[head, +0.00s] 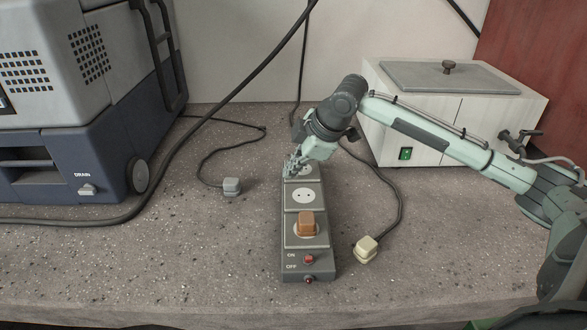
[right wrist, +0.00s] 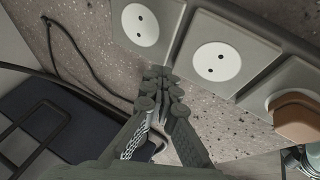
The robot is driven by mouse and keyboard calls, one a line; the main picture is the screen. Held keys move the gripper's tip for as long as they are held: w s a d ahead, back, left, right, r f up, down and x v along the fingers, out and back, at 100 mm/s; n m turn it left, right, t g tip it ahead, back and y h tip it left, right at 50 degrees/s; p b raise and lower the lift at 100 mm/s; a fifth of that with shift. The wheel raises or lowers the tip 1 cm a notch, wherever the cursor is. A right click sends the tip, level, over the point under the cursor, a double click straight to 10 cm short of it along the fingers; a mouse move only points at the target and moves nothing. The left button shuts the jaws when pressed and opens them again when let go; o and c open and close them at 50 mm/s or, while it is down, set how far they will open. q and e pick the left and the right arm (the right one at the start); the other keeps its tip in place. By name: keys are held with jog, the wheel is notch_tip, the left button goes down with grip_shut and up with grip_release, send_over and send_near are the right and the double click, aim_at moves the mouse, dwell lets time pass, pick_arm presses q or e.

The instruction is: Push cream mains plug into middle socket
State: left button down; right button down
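The cream mains plug (head: 366,249) lies on the bench to the right of the power strip's near end, its dark cable running back. The grey power strip (head: 293,262) has three sockets in a row. The middle socket (head: 305,195) is empty; it also shows in the right wrist view (right wrist: 216,62). A brown plug (head: 306,223) sits in the near socket. My right gripper (head: 291,169) is over the strip's far end, partly hiding the far socket (right wrist: 140,25). Its fingertips (right wrist: 160,75) are together with nothing seen between them. My left gripper is out of view.
A grey plug (head: 232,186) lies on the bench left of the strip. A blue-grey machine (head: 75,150) stands at left, with a thick cable in front. A pale lidded box (head: 470,120) stands behind my right arm. The front right bench is clear.

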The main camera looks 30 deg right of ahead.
jog(key=shift+w+a, duration=0.3)
jog(key=shift+w, duration=1.5)
jog(key=shift+w+a, duration=0.3)
jog(key=shift+w, duration=1.45)
jog(key=shift+w+a, duration=0.3)
jog(key=shift+w, duration=1.5)
jog(key=shift+w+a, duration=0.3)
jog(key=shift+w, duration=1.5)
jog(key=shift+w+a, duration=0.25)
jog(key=shift+w, duration=1.6)
jog(key=shift+w+a, duration=0.3)
jog(key=shift+w, duration=1.5)
